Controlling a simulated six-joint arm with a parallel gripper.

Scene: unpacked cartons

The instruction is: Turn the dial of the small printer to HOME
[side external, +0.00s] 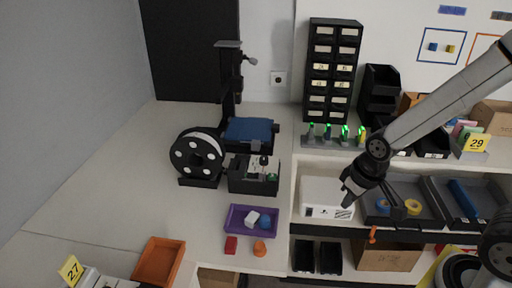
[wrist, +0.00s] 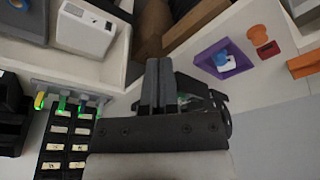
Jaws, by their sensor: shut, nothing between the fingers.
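The small printer (side external: 250,132) is black with a tall column and a blue bed, and stands at the back middle of the bench. A black control box (side external: 254,176) with small parts on top sits in front of it. I cannot make out the dial or its setting. My gripper (side external: 347,201) is shut and empty, to the right of the printer and apart from it, in front of the white box. In the wrist view my gripper (wrist: 160,66) hides part of a black structure that looks like the printer (wrist: 212,98).
A black spool (side external: 197,157) stands left of the printer. A purple tray (side external: 233,225) with small blocks lies in front. The white box (side external: 322,197) and grey bins are at right. A drawer cabinet (side external: 332,70) stands behind.

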